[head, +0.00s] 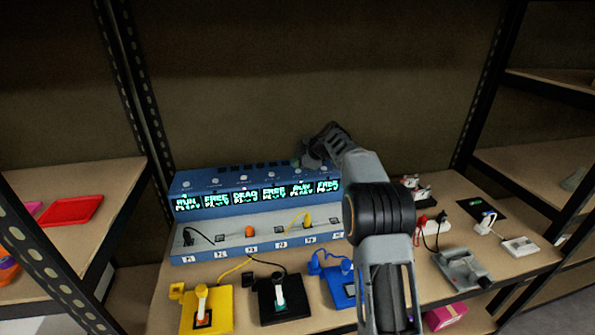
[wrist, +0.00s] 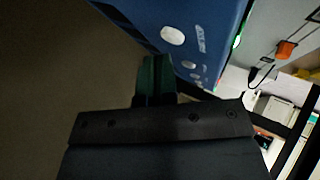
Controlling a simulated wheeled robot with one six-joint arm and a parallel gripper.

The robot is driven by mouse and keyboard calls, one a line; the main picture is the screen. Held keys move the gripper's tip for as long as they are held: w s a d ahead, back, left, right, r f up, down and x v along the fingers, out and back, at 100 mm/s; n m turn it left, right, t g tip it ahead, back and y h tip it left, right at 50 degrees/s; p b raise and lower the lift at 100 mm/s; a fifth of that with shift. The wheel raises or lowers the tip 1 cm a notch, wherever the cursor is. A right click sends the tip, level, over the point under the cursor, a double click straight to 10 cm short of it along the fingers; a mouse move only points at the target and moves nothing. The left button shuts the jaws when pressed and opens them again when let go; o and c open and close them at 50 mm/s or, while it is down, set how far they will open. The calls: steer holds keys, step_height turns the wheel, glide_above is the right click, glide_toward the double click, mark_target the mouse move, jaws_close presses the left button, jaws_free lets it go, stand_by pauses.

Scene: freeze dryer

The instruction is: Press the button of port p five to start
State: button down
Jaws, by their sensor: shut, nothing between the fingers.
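The blue freeze dryer (head: 225,184) stands at the back of the bench, with a row of lit displays and small white buttons on its upper part. Port P5 (head: 310,239) is the second from the right and has a yellow plug (head: 307,222) in it. The display above it (head: 301,189) seems to read RUN. In the wrist view my gripper (wrist: 154,77) is shut and empty, beside the blue housing. A white button (wrist: 172,35) shows ahead of it, apart from the fingers.
Port P3 has an orange cap (head: 249,231); P1 has a black plug (head: 188,237). Yellow (head: 218,312), black (head: 268,310) and blue (head: 340,288) bases stand in front. Small devices (head: 460,268) lie at right. Shelf posts (head: 135,85) flank the bench.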

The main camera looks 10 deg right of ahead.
steer(key=shift+r, duration=0.25)
steer(key=shift+r+p, duration=1.6)
steer(key=shift+r, duration=1.3)
steer(key=m+g+h+p, duration=0.1)
steer(key=m+h+p, duration=0.1)
steer(key=m, duration=0.3)
glide_toward(298, 171)
steer(key=s+a+r, duration=0.5)
steer(key=s+r, duration=0.1)
steer(key=s+m+g+h, duration=0.1)
steer(key=s+m, duration=0.3)
steer(key=s, duration=0.6)
steer(key=s+f+m+h+p, duration=0.1)
steer(key=s+f+m, duration=0.2)
steer(key=s, duration=0.7)
steer(key=s+d+f+m+g+h+p, duration=0.1)
steer(key=s+f+m, duration=0.3)
steer(key=s, duration=0.6)
steer(key=shift+m+h, duration=0.6)
steer(key=shift+m, duration=0.1)
